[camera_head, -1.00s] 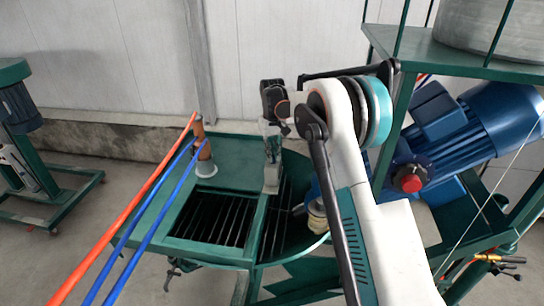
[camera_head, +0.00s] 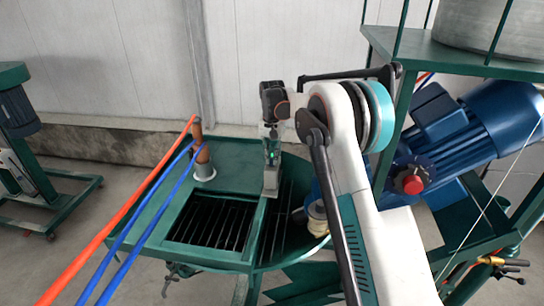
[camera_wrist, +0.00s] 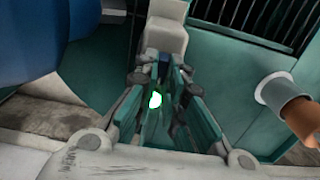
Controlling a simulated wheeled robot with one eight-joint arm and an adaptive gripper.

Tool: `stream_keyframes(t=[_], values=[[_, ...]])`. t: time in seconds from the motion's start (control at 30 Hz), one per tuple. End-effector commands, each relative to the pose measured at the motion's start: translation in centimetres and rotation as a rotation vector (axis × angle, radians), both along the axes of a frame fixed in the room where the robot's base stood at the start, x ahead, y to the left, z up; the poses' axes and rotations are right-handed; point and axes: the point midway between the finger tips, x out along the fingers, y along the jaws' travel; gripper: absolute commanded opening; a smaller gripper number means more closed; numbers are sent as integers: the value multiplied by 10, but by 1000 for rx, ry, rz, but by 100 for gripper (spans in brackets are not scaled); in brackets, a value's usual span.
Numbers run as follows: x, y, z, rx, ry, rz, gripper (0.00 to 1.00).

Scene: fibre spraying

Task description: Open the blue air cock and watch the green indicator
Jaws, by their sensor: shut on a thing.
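My gripper (camera_head: 271,160) points down at a pale grey upright block (camera_head: 271,183) on the green machine table. In the wrist view the fingers of my gripper (camera_wrist: 165,75) are close together, with the block (camera_wrist: 166,28) just beyond their tips. A bright green light with a white centre (camera_wrist: 155,99), apparently the green indicator, shows between the fingers. Green also shows at the gripper in the head view.
The table has a dark grated opening (camera_head: 212,220). An orange-brown post (camera_head: 203,155) stands at its left, with one orange hose (camera_head: 130,218) and two blue hoses (camera_head: 150,222) nearby. A blue motor (camera_head: 490,125) with a red knob (camera_head: 413,185) is on the right.

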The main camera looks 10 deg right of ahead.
Motion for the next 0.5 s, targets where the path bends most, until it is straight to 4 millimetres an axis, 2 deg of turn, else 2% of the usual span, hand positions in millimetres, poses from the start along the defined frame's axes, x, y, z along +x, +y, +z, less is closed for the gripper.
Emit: stream_keyframes(t=[0.3, 0.33, 0.4, 0.5], values=[[1, 0, 1, 0, -3, -2, 0], [1, 0, 1, 0, -3, -2, 12], [1, 0, 1, 0, -3, -2, 28], [1, 0, 1, 0, -2, -2, 30]])
